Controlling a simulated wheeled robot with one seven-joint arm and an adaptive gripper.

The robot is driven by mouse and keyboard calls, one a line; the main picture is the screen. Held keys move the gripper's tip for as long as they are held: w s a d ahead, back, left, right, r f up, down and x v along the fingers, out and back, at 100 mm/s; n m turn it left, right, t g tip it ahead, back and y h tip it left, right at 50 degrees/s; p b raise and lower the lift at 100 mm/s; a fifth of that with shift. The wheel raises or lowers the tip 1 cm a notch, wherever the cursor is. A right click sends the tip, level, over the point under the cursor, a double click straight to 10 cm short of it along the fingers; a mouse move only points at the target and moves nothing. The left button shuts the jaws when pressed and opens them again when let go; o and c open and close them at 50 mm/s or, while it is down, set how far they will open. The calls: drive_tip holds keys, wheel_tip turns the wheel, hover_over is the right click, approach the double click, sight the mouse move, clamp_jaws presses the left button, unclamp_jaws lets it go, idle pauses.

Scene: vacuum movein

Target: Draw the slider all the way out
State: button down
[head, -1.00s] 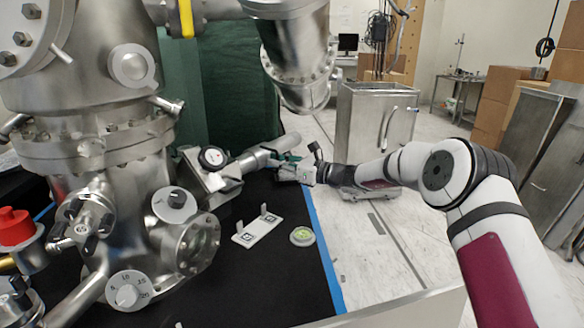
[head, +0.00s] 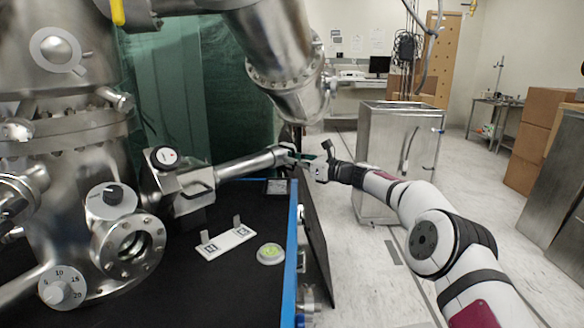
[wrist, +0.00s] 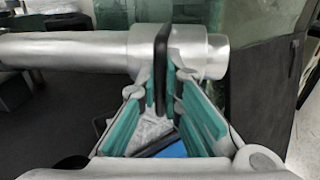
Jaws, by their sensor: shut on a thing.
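The slider (head: 281,152) is a silver collar near the outer end of a long metal tube (head: 245,166) that juts from the chamber side over the table's right edge. In the wrist view the collar (wrist: 190,50) is wider than the tube (wrist: 65,52) and has a thin black fin (wrist: 161,62). My gripper (head: 309,164) is at this outer end. In the wrist view its teal-padded fingers (wrist: 168,92) stand on both sides of the fin and are shut on it. The fin's lower edge is hidden between the fingers.
The large steel chamber (head: 68,110) fills the left. A white bracket plate (head: 226,243) and a round green-topped disc (head: 270,253) lie on the black table (head: 190,282). A steel cabinet (head: 392,150) stands behind my arm. Open floor lies to the right.

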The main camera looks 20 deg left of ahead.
drive_tip(key=shift+w+d+f, duration=0.1)
drive_tip(key=shift+w+d, duration=0.35)
drive_tip(key=shift+w, duration=0.35)
drive_tip(key=c, duration=1.7)
unclamp_jaws()
drive_tip(key=v, duration=1.2)
